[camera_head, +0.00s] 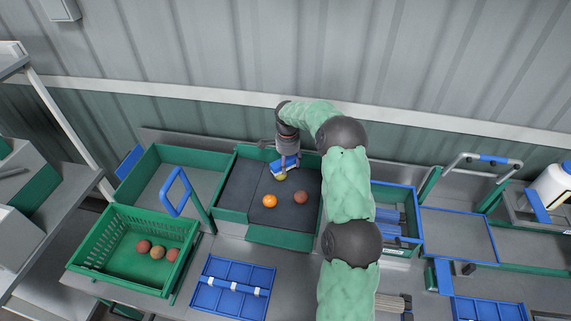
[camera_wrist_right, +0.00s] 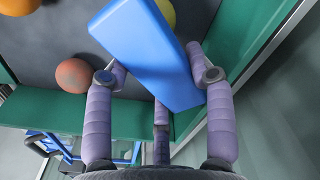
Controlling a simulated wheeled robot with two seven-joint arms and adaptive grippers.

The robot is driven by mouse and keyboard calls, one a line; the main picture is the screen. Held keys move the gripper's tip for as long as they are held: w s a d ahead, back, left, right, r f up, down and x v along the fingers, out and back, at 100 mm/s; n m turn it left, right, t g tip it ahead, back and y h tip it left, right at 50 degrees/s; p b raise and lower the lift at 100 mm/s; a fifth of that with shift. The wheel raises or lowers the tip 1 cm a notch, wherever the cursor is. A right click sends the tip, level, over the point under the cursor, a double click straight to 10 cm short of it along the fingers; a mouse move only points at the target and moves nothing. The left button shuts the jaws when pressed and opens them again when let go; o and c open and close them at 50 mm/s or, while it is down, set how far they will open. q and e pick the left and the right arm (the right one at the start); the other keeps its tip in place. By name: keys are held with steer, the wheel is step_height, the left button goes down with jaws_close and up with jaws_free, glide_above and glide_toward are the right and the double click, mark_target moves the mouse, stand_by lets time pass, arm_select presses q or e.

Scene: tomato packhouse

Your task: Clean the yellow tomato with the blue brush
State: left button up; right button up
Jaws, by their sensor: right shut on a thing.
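The yellow tomato (camera_head: 281,177) lies on the dark floor of the green-edged tray (camera_head: 264,237), near its back. In the right wrist view it shows partly at the top edge (camera_wrist_right: 167,10), beyond the brush. My right gripper (camera_head: 287,158) is shut on the blue brush (camera_wrist_right: 145,45), also visible in the head view (camera_head: 284,166). The brush is just over or beside the yellow tomato; I cannot tell whether they touch. Its bristles are hidden in the wrist view. My left gripper is not in view.
An orange tomato (camera_head: 269,201) and a reddish tomato (camera_head: 301,197) lie nearby in the same tray. A green crate (camera_head: 118,275) at the left holds 3 tomatoes. A blue rack (camera_head: 231,300) stands in front, and a blue-rimmed bin (camera_head: 397,250) is at the right.

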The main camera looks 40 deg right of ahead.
steer(key=shift+d, duration=0.2)
steer(key=shift+r+p, duration=1.65)
steer(key=shift+r, duration=1.4)
steer(key=shift+f, duration=0.2)
steer(key=shift+w+a+f+b, duration=0.1)
steer(key=shift+a+f+b, duration=0.25)
steer(key=shift+f+b, duration=0.35)
steer(key=shift+s+a+f+b, duration=0.1)
steer(key=shift+a+f+b, duration=0.35)
steer(key=shift+f, duration=0.5)
steer(key=shift+w+a+f+b, duration=0.1)
steer(key=shift+a+f+b, duration=0.2)
steer(key=shift+f+b, duration=0.45)
steer(key=shift+f, duration=0.45)
steer(key=shift+d, duration=0.1)
